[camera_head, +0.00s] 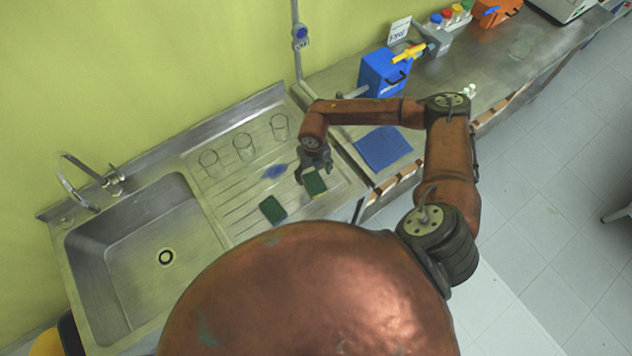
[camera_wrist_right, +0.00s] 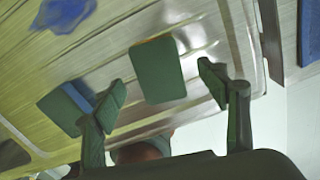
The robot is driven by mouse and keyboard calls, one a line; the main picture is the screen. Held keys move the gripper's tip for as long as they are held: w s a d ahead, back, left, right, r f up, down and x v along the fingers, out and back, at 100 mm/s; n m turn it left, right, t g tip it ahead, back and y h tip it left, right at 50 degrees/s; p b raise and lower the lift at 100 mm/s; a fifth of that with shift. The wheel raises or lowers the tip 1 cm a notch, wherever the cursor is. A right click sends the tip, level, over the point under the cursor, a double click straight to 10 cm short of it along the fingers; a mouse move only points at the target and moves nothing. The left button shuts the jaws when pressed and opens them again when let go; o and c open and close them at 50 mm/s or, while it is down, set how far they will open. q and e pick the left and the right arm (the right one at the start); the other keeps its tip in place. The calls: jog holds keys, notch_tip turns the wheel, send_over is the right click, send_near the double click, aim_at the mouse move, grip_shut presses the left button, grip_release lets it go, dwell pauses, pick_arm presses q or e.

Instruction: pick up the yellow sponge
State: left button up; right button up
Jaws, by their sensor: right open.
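The yellow sponge (camera_head: 314,184) lies on the ribbed drainboard; a dark green face is up and a thin yellow edge shows. My right gripper (camera_head: 314,170) is open just above and beside it, pointing down. In the right wrist view the sponge (camera_wrist_right: 157,65) appears between and beyond the two spread fingers (camera_wrist_right: 161,86), with no contact visible. A second green-topped sponge (camera_head: 272,209) lies to the left; in the wrist view it has a blue edge (camera_wrist_right: 66,106). My left gripper is in neither view.
A crumpled blue cloth (camera_head: 275,171) and several clear glasses (camera_head: 243,147) stand behind the sponges. The sink basin (camera_head: 140,260) is to the left. A blue mat (camera_head: 383,147) and a blue container (camera_head: 384,72) are to the right.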

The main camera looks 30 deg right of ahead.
aim_at(314, 181)
jog(key=shift+a+f+p, duration=0.1)
jog(key=shift+f+p, duration=0.5)
jog(key=shift+f, duration=1.5)
jog(key=c, duration=0.8)
